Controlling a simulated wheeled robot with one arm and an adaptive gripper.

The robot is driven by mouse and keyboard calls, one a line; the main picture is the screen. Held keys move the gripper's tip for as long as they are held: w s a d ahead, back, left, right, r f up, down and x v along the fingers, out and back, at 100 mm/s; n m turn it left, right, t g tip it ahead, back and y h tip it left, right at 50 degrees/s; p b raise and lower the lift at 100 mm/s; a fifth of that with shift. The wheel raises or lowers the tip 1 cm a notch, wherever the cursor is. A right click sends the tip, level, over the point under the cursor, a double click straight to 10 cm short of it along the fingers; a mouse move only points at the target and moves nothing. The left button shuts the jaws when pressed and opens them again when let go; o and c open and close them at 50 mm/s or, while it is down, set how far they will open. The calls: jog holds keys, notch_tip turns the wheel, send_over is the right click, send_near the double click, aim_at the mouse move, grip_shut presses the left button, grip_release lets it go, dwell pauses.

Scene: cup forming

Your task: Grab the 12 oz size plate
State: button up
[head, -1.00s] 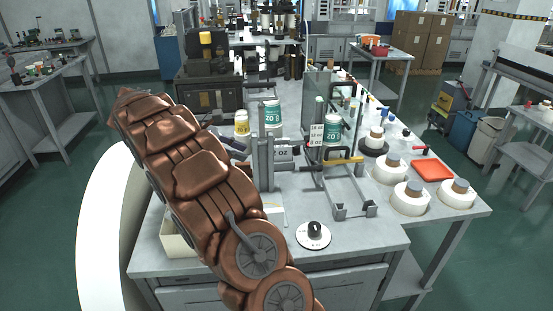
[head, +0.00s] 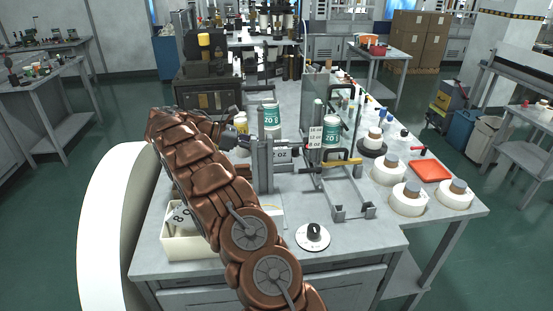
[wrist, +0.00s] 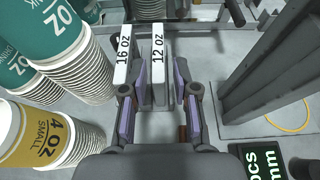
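The 12 oz plate (wrist: 159,65) is a white-edged upright plate in the wrist view, labelled "12 oz". The 16 oz plate (wrist: 123,62) stands just to its left. My gripper (wrist: 161,82) is open, with its purple-padded fingers on either side of the 12 oz plate. The left finger is close to the gap between the two plates. A narrow gap shows between plate and pads. In the head view, my gripper (head: 236,138) is beside the grey uprights and partly hidden by my arm.
Stacks of cups, including a yellow 4 oz stack (wrist: 45,135), stand close on the left in the wrist view. A grey upright frame (wrist: 265,65) stands on the right. In the head view, a cream bin (head: 190,246) and a dial (head: 313,237) are at the table's front.

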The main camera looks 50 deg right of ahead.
aim_at(275, 148)
jog(key=shift+s+d+f, duration=0.2)
jog(key=shift+s+d, duration=0.2)
jog(key=shift+d, duration=0.05)
jog(key=shift+s+d+f+p, duration=0.1)
jog(key=shift+s+d+p, duration=0.3)
jog(key=shift+d+p, duration=0.15)
jog(key=p+x, duration=0.1)
jog(key=x, duration=0.2)
jog(key=shift+d, duration=0.2)
jog(key=shift+s+d+f, duration=0.15)
jog(key=shift+d+f, duration=0.05)
jog(key=shift+f, duration=0.05)
jog(key=shift+c, duration=0.4)
grip_shut()
